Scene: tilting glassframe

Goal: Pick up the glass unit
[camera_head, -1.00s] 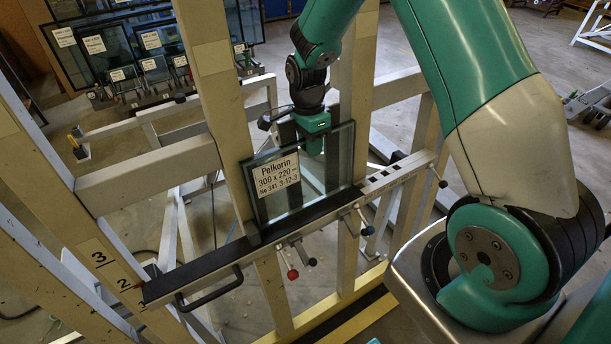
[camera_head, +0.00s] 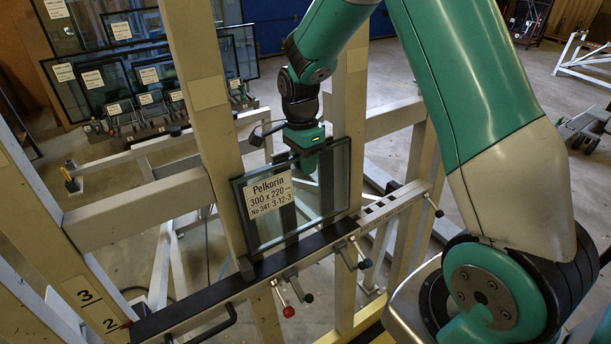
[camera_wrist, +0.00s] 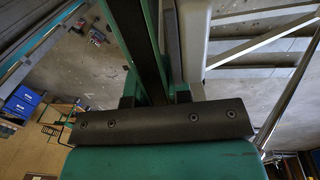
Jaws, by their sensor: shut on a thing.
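The glass unit (camera_head: 318,205) is a dark-edged rectangular pane with a white "Pelkorin 300 x 220" label (camera_head: 269,194). It stands nearly upright on the dark-topped ledge (camera_head: 205,295) of the pale frame, in front of its uprights. Its lower edge is at the ledge; I cannot tell whether there is a small gap. My gripper (camera_head: 308,160) is above and shut on the unit's top edge. In the wrist view, the unit's dark edge (camera_wrist: 148,45) runs away between my fingers (camera_wrist: 155,92). The fingertips' contact is partly hidden.
Pale uprights (camera_head: 205,90) and a crossbar (camera_head: 140,210) stand close behind the unit. Small clamps and knobs (camera_head: 288,311) stick out below the ledge. More labelled panes (camera_head: 110,85) stand in a rack at the back left. Open floor (camera_head: 480,90) lies at the back right.

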